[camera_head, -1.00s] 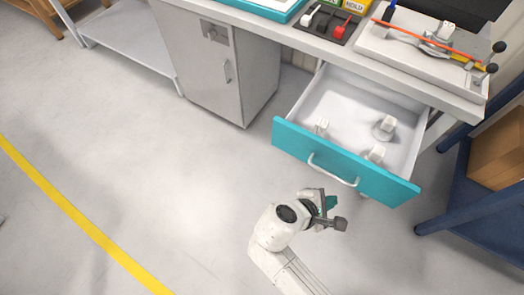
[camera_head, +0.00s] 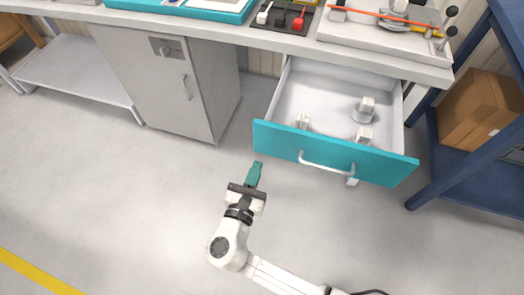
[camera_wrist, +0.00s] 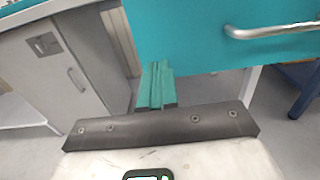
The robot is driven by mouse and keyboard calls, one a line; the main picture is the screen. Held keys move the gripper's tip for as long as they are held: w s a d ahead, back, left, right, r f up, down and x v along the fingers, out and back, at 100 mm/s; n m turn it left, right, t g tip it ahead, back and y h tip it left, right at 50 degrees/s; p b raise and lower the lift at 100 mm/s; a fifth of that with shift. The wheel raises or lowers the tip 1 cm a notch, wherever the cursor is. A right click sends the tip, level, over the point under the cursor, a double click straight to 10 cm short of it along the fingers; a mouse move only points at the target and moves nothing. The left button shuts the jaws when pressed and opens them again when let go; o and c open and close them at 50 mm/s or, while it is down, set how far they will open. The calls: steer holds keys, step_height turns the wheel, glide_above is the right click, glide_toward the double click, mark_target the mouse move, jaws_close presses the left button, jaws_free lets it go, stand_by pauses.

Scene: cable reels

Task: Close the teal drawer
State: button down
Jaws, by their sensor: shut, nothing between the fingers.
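The teal drawer (camera_head: 335,157) hangs pulled out from under the workbench, its teal front facing me with a silver bar handle (camera_head: 327,168). Several small white and grey parts lie inside the drawer. My gripper (camera_head: 257,165), with teal fingers, is shut and empty. In the head view it is just in front of and below the drawer front's left end, left of the handle. In the wrist view the shut fingers (camera_wrist: 158,70) point at the lower left of the teal front (camera_wrist: 215,35), with the handle (camera_wrist: 270,31) to the right. I cannot tell whether the fingertips touch the front.
A grey cabinet (camera_head: 165,80) stands left of the drawer under the workbench (camera_head: 390,68). A blue shelf rack (camera_head: 470,185) with a cardboard box (camera_head: 480,108) stands at the right. The floor in front is clear.

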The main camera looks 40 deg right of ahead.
mark_target(266, 144)
steer(key=shift+x, duration=3.05)
steer(key=shift+d, duration=0.1)
steer(key=shift+w+d, duration=0.4)
steer(key=shift+d, duration=0.1)
steer(key=b+x, duration=0.9)
steer(key=x, duration=1.9)
steer(key=shift+w+f+b, duration=0.1)
steer(key=shift+b, duration=0.3)
steer(key=shift+w+d, duration=0.35)
steer(key=shift+d, duration=0.1)
steer(key=shift+r+b, duration=0.25)
steer(key=shift+b, duration=0.05)
steer(key=shift+w+d+r, duration=0.1)
steer(key=shift+r, duration=0.05)
